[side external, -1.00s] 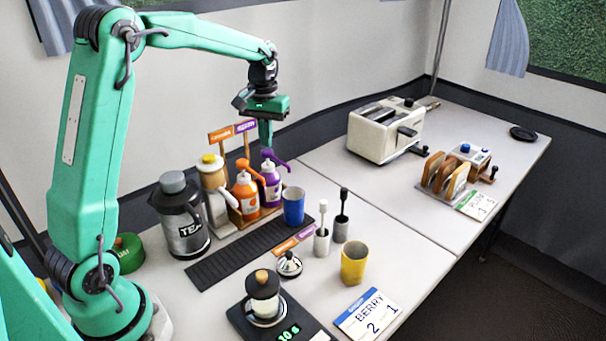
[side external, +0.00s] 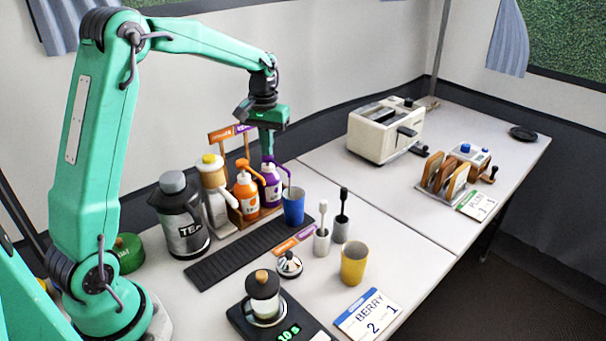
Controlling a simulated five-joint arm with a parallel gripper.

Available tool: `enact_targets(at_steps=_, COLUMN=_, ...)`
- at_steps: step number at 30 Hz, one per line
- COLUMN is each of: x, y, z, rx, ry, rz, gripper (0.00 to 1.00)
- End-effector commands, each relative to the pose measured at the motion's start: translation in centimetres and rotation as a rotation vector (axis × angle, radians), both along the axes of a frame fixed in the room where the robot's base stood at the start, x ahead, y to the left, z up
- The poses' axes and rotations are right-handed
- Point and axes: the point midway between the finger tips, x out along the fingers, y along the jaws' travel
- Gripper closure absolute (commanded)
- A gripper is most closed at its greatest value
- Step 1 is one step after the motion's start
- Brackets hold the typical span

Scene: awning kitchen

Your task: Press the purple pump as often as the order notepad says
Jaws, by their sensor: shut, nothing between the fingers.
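The purple pump bottle (side external: 271,185) stands at the right end of the bottle row, its spout over a blue cup (side external: 293,208). My gripper (side external: 267,153) is shut and empty, pointing down, its tip on the purple pump's head, which sits low. The fingers partly hide the pump head. The order notepad (side external: 368,316) lies at the front of the table and reads "BERRY" with "2" and "1" below.
An orange pump bottle (side external: 246,196) and a yellow-topped bottle (side external: 215,190) stand close on the left, with a tea jug (side external: 181,217) beyond. A yellow cup (side external: 354,264) and a scale (side external: 281,325) stand in front. A toaster (side external: 384,133) stands back right.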

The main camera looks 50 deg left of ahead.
Motion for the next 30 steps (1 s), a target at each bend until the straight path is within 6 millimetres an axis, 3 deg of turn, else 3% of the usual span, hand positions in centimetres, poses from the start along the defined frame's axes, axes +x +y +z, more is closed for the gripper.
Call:
enact_targets(at_steps=11, x=0.0, y=0.0, z=0.0, rx=0.000, ry=0.002, rz=0.000, gripper=1.00)
enact_targets(at_steps=30, x=0.0, y=0.0, z=2.7, rx=0.000, ry=0.000, rz=0.000, gripper=1.00)
